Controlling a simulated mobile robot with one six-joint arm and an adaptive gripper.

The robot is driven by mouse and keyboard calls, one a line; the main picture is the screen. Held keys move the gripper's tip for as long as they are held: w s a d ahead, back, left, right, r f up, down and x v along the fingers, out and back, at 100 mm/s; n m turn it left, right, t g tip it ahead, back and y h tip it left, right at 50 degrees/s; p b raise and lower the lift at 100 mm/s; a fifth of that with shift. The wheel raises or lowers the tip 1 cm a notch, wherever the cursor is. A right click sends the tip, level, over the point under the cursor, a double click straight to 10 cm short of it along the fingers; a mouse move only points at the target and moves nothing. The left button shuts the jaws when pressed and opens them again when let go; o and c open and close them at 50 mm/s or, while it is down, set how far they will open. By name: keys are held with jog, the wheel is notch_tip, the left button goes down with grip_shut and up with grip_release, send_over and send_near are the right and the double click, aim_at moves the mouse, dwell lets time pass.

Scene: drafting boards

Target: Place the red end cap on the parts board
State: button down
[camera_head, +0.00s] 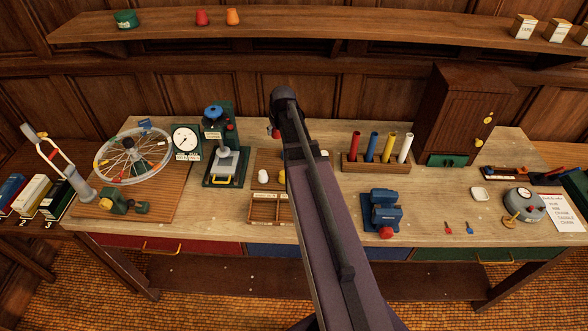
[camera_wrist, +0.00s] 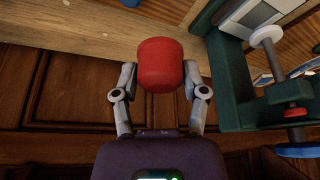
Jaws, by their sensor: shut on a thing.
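The red end cap (camera_wrist: 160,62) is a rounded cylinder held between the two fingers of my gripper (camera_wrist: 160,78) in the wrist view. The fingers press on it from both sides. In the head view a small bit of red (camera_head: 275,132) shows beside the end of my arm, which hides most of the gripper. It is held up above the bench, in front of the back panels. A small brown board (camera_head: 262,160) lies partly behind my arm, with pale and orange caps by it; it looks like the parts board, but I cannot tell for sure.
A green press with a blue knob (camera_head: 213,113) stands left of my arm; it looms close at right in the wrist view (camera_wrist: 238,85). A divided wooden tray (camera_head: 263,208) lies nearer. A rack of coloured tubes (camera_head: 372,165) and a blue vise (camera_head: 383,212) stand right.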

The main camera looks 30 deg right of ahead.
jog(key=w+f+b, duration=0.7)
jog(key=w, duration=0.1)
jog(key=shift+w+a+f+m, duration=0.2)
jog(key=shift+a+f+m, duration=0.05)
jog(key=shift+a+m, duration=0.2)
jog(key=shift+w+n, duration=0.15)
jog(key=shift+n, duration=0.5)
jog(key=shift+f, duration=0.1)
jog(key=b, duration=0.6)
send_over(266, 155)
jog(key=s, duration=0.1)
notch_tip(266, 155, down, 6)
jog(key=shift+f+b, duration=1.9)
jog(key=shift+b, duration=0.15)
jog(key=shift+f, duration=0.1)
